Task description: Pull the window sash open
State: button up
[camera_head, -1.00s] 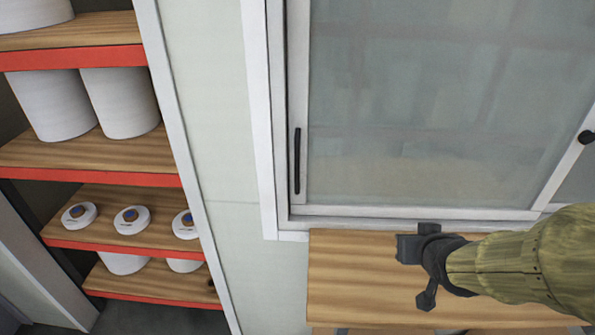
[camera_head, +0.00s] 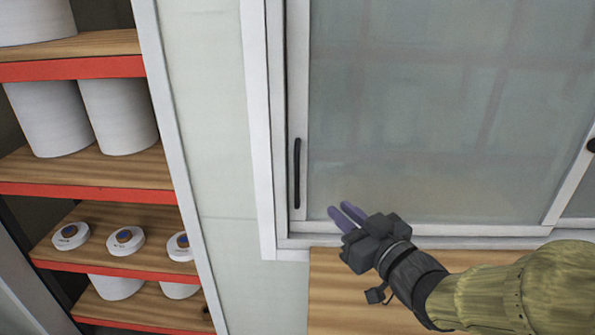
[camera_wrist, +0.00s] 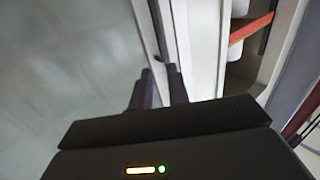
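The window sash (camera_head: 430,120) is a large frosted pane in a white frame, and it fills the upper right of the head view. Its left edge sits against the white outer frame. A slim black upright handle (camera_head: 297,173) is on the sash's left stile. My gripper (camera_head: 339,208) is in front of the pane, right of the handle's lower end and apart from it. Its two purple-grey fingers point up and left, with a narrow gap between them and nothing held. In the wrist view, the fingers (camera_wrist: 160,72) point towards the window's white frame edge (camera_wrist: 150,30).
A wooden tabletop (camera_head: 330,290) lies below the window. Left of a pale wall strip (camera_head: 212,170), red-edged wooden shelves (camera_head: 90,175) hold white drums and spools. Another dark handle (camera_head: 591,145) shows at the right edge.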

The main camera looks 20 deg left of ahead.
aim_at(299, 172)
jog(key=p+x, duration=1.4)
jog(key=x, duration=0.3)
jog(key=shift+w+a, duration=0.1)
jog(key=shift+w, duration=0.05)
jog(key=shift+c, duration=0.3)
grip_shut()
